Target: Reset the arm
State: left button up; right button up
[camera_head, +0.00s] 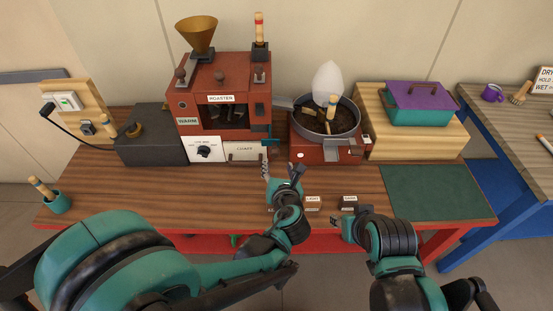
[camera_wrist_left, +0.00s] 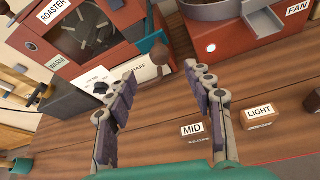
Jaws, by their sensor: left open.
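My left gripper (camera_head: 282,170) is over the front middle of the wooden table (camera_head: 130,190), below the red roaster and the pan. Its fingers are spread with nothing between them. In the left wrist view the two fingers of this gripper (camera_wrist_left: 160,71) stand apart over bare wood, pointing toward the roaster front. My right gripper (camera_head: 349,222) is at the table's front edge, right of the left one. Its fingers are too small and overlapped to tell whether they are open or shut.
The red roaster (camera_head: 220,83) stands behind, with a pan of dark beans (camera_head: 342,119) on a red base to its right. Small label blocks (camera_head: 349,201) lie near the front edge. A green mat (camera_head: 430,192) lies bare at right. A teal box (camera_head: 421,116) sits on a wooden block.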

pick_arm(q)
jog(key=shift+v, duration=1.05)
jog(key=s+a+n+g+y, duration=0.1)
jog(key=s+a+n+g, duration=0.3)
jog(key=a+n, duration=1.05)
jog(key=s+a+n+g+h, duration=0.1)
jog(key=s+n, duration=0.4)
jog(key=n, duration=0.6)
jog(key=s+a+n+g+h, duration=0.1)
jog(key=s+a+n, duration=0.2)
jog(key=n, duration=0.9)
jog(key=s, duration=0.3)
jog(key=shift+s+a+r, duration=0.25)
jog(key=shift+s+a, duration=0.05)
jog(key=shift+w+n, duration=0.1)
jog(key=shift+n, duration=0.15)
